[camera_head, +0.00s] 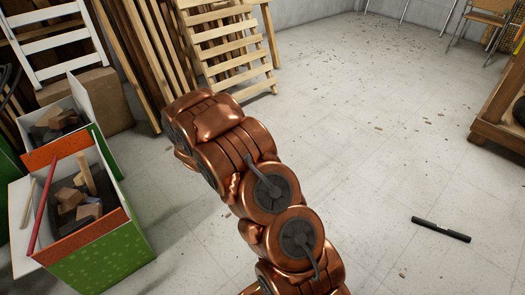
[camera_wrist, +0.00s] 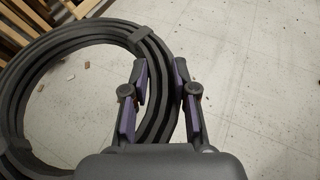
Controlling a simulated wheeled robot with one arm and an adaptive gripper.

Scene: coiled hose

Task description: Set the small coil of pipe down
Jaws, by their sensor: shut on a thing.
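The coil of pipe (camera_wrist: 88,36) is a dark grey ring of several turns with wrapped bands, filling the left of the wrist view. My gripper (camera_wrist: 160,85) is shut on the right side of the ring, with one finger on each side of its turns. The floor shows through the middle of the coil. Its lower left part runs out of the picture. I cannot tell whether the coil touches the floor or hangs above it. In the head view my arm hides the coil and the gripper.
Two boxes of wood scraps, a nearer green one (camera_head: 100,255) and one behind (camera_head: 85,100), stand at left. Wooden pallets (camera_head: 230,50) lean at the back.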

